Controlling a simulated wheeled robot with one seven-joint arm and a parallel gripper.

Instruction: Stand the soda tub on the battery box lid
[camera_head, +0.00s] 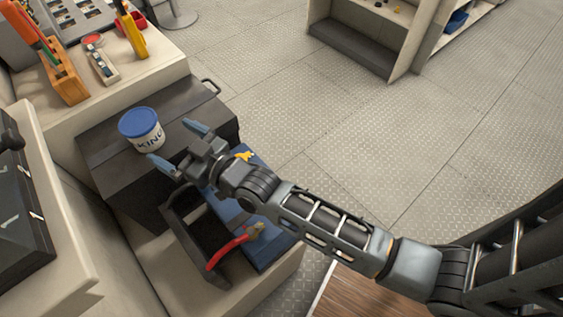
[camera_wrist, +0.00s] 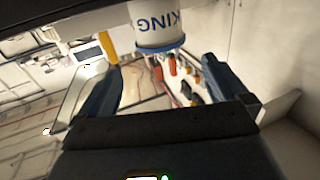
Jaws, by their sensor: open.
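The soda tub (camera_head: 149,138) is white with a blue lid and dark lettering. It stands upright on the lid of the black battery box (camera_head: 106,151), near the middle of the lid. My gripper (camera_head: 180,147) is open, its two blue-grey fingertips apart and pointing at the tub. The tub lies just beyond the fingertips, with nothing held. In the wrist view the tub (camera_wrist: 157,25) shows upside down at the top, ahead of and between the open fingers. Its far side is hidden.
A wooden block (camera_head: 66,84) with tools stands on the pale bench behind. The battery box has a handle (camera_head: 212,86). The floor at right is clear.

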